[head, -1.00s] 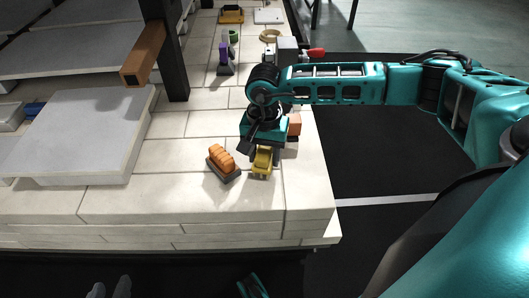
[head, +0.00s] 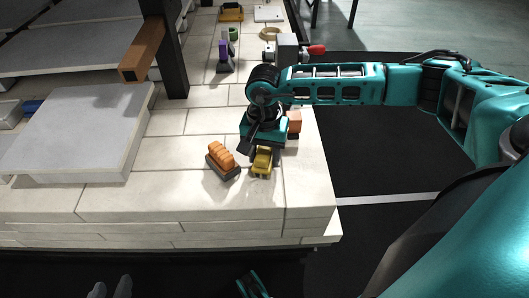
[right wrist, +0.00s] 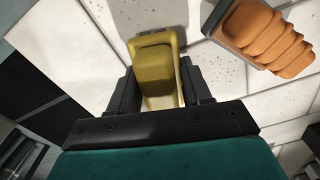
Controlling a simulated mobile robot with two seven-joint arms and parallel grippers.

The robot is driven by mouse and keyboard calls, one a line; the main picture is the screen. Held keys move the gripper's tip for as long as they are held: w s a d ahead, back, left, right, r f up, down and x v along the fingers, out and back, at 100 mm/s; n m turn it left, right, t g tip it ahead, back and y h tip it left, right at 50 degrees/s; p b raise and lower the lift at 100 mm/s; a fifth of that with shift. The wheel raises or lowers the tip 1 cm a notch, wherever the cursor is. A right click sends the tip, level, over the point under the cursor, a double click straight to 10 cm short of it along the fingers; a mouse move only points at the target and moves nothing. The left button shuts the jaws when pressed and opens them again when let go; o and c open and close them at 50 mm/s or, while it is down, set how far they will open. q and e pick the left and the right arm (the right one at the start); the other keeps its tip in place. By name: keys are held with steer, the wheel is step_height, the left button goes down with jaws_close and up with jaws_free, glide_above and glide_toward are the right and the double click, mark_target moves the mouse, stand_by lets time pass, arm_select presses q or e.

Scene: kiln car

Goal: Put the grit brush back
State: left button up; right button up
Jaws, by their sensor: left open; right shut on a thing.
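My right gripper (head: 263,150) is low over the front right of the pale brick deck (head: 110,205). It is shut on a small yellow thing (head: 262,163), which has an olive block in its middle in the right wrist view (right wrist: 155,70). I cannot tell whether this is the grit brush. Beside it, to the left and apart, an orange ridged piece on a dark base (head: 221,157) lies on the deck; it also shows in the right wrist view (right wrist: 265,38). My left gripper (head: 110,290) seems to be at the bottom left edge, open, mostly cut off.
A grey slab (head: 80,135) lies left, near a dark post (head: 170,55) and an orange-brown beam (head: 143,55). A pinkish block (head: 294,121) is just behind my right gripper.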

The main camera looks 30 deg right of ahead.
steer(key=o, duration=1)
arm_select(q)
steer(key=shift+r, duration=0.1)
arm_select(e)
steer(key=shift+r, duration=0.1)
steer(key=shift+r+p, duration=2.85)
steer(key=shift+r, duration=1.05)
arm_select(q)
step_height(320, 180, up, 5)
steer(key=shift+r, duration=0.2)
steer(key=p, duration=0.1)
steer(key=a+p, duration=0.1)
steer(key=shift+s+a+r+p, duration=0.15)
steer(key=shift+s+p, duration=0.15)
arm_select(e)
step_height(320, 180, up, 13)
